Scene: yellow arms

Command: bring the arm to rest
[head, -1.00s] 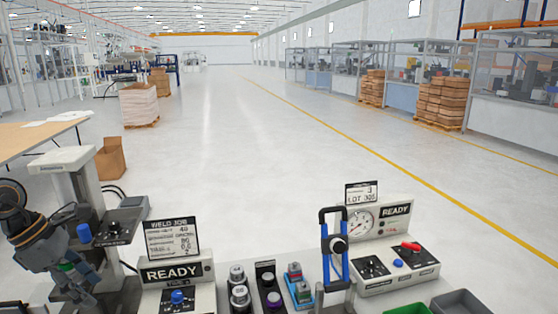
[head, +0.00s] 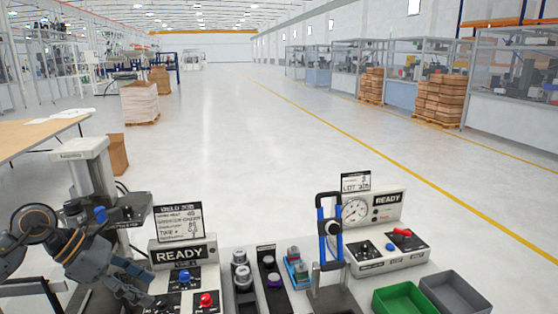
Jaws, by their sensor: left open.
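My left gripper (head: 140,291) is in the lower left of the head view, dark grey, with its fingers apart and nothing seen between them. It is just left of the white control box with the READY sign (head: 180,255). That box carries a blue button (head: 185,277) and a red button (head: 206,300). I cannot tell whether the fingers touch the box. My right gripper is not in view.
A weld job sign (head: 179,222) stands on the box. A blue-handled press (head: 330,240), a gauge panel (head: 388,211), a green bin (head: 403,298) and a grey bin (head: 455,292) stand to the right. A white machine column (head: 82,165) rises behind my left arm.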

